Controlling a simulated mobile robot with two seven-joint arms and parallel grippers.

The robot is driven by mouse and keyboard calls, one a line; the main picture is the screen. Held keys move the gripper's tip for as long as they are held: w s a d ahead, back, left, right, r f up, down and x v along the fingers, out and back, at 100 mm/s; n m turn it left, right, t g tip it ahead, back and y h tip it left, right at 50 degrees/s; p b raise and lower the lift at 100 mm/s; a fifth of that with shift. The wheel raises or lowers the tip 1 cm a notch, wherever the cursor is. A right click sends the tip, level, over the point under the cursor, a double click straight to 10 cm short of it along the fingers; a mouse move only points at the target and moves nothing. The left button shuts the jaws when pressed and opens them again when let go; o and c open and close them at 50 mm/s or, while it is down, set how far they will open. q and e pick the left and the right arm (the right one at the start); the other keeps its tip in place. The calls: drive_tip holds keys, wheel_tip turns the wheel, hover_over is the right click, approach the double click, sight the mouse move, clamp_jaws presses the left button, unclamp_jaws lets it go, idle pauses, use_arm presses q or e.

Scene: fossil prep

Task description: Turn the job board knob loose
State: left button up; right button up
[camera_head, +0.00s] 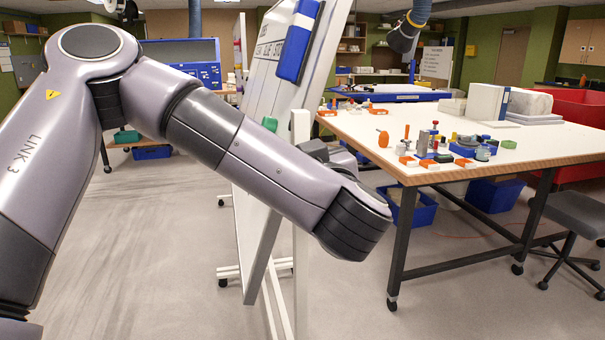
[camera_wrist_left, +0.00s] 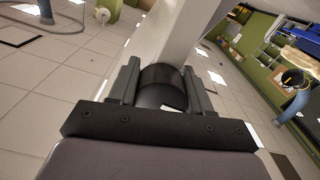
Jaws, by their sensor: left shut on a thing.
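The job board (camera_head: 272,88) is a white panel on a white wheeled frame, seen at a steep angle in the head view. My left arm reaches across in front of it. In the left wrist view my left gripper (camera_wrist_left: 162,72) has its two fingers on either side of a dark round knob (camera_wrist_left: 162,88) and is shut on it. The knob sits at the white upright of the board's frame (camera_wrist_left: 185,35). In the head view my wrist hides the knob and most of the gripper. My right gripper is in neither view.
A white-topped table (camera_head: 470,165) with small tools and blocks stands right of the board. A blue eraser-like holder (camera_head: 298,45) and a small green piece (camera_head: 270,124) are on the board. A grey stool (camera_head: 572,215) is at the far right. The floor at left is clear.

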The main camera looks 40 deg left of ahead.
use_arm(q)
drive_tip(key=shift+n, duration=0.3)
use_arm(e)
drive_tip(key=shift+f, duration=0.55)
use_arm(q)
drive_tip(key=o, duration=1.1)
drive_tip(key=shift+c, duration=0.2)
drive_tip(key=shift+d, duration=0.1)
drive_tip(key=shift+s+d+b, duration=0.2)
drive_tip(key=shift+d+b, duration=0.05)
drive_tip(key=shift+b, duration=0.15)
drive_tip(key=b+v, duration=0.2)
drive_tip(key=v, duration=0.4)
drive_tip(key=shift+s, duration=0.2)
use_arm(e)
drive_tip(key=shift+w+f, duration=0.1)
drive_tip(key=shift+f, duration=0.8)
